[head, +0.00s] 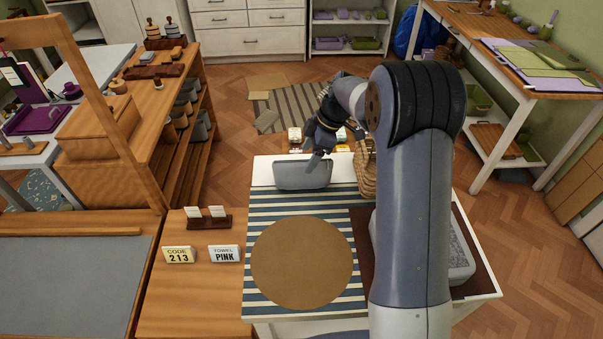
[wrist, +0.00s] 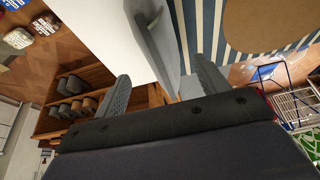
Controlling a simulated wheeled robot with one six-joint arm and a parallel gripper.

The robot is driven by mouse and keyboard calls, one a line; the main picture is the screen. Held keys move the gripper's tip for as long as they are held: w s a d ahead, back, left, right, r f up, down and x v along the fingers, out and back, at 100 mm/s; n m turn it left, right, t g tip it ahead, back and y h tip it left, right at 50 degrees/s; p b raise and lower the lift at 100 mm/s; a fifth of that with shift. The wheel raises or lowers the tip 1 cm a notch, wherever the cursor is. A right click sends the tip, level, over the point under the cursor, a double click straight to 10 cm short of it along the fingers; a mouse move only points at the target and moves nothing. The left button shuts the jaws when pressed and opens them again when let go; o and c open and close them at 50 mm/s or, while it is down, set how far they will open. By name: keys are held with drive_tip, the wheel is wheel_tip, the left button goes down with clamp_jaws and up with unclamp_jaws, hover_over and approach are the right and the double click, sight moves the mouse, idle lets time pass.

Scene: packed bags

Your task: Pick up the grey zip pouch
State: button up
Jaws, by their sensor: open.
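The grey zip pouch (head: 302,176) stands at the far edge of the white table, at the end of the striped runner. My gripper (head: 318,157) is at the pouch's upper right side in the head view, with my arm coming in from the right. In the wrist view my gripper (wrist: 161,68) is open, its two fingers apart. The grey pouch (wrist: 165,45) shows as a narrow slab in the gap between them. I cannot tell whether either finger touches it.
A round brown mat (head: 302,262) lies on the striped runner (head: 260,205). A wicker basket (head: 366,172) stands close on the right, partly behind my arm. Cards reading CODE 213 (head: 179,254) and TOWEL PINK (head: 224,253) stand on the wooden counter at left.

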sight(306, 161)
drive_tip(key=shift+p+x, duration=0.85)
drive_tip(key=shift+x, duration=1.9)
drive_tip(key=shift+s, duration=0.1)
drive_tip(key=shift+c, duration=0.4)
drive_tip(key=c, duration=1.4)
